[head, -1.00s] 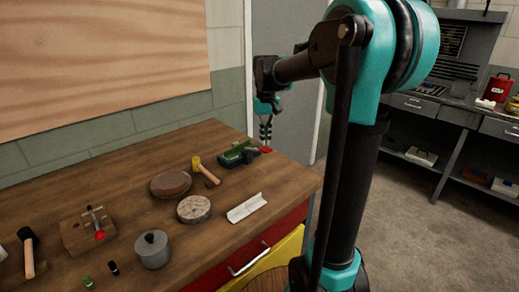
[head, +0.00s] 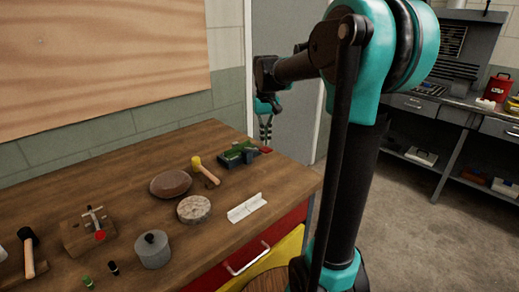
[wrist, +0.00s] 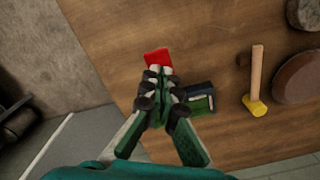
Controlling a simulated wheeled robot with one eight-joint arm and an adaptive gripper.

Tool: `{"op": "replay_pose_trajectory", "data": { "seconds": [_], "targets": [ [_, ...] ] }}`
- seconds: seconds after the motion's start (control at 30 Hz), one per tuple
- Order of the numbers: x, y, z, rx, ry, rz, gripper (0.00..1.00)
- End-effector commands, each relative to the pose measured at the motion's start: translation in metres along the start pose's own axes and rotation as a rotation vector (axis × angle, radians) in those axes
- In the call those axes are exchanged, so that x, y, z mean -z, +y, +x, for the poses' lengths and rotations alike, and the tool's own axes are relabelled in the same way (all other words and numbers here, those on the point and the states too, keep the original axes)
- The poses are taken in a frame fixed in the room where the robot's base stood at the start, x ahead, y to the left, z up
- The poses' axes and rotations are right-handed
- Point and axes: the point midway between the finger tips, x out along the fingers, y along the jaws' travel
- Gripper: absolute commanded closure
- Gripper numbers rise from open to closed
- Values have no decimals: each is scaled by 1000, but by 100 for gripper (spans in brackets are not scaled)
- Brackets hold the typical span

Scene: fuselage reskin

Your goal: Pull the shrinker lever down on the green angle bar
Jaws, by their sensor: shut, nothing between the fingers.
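The shrinker (head: 238,153) is a small green and dark tool at the far right of the wooden bench. A green strip lies along its top; I cannot tell surely whether it is the angle bar. A red piece, which looks like the lever's grip (head: 266,150), sticks out on its right side. My gripper (head: 265,133) is just above this grip. In the wrist view my gripper (wrist: 160,82) is shut and empty, its fingertips pointing at the red grip (wrist: 158,58). Touch cannot be told. My fingers hide most of the lever; part of the shrinker (wrist: 199,98) shows beside them.
A yellow-headed mallet (head: 205,170) lies left of the shrinker. A brown round pad (head: 171,184), a mottled disc (head: 194,209) and a white angle piece (head: 246,207) lie nearer. The bench's right edge is close to the grip, with floor beyond.

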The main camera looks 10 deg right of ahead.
Motion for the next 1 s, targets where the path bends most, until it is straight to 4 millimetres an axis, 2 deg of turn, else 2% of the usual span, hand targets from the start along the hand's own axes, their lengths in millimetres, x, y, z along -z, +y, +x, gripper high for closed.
{"op": "replay_pose_trajectory", "data": {
  "seconds": [0.33,1.0],
  "targets": [
    [0,0,2,0,0,0,100],
    [0,0,33,0,0,0,100]
  ]
}}
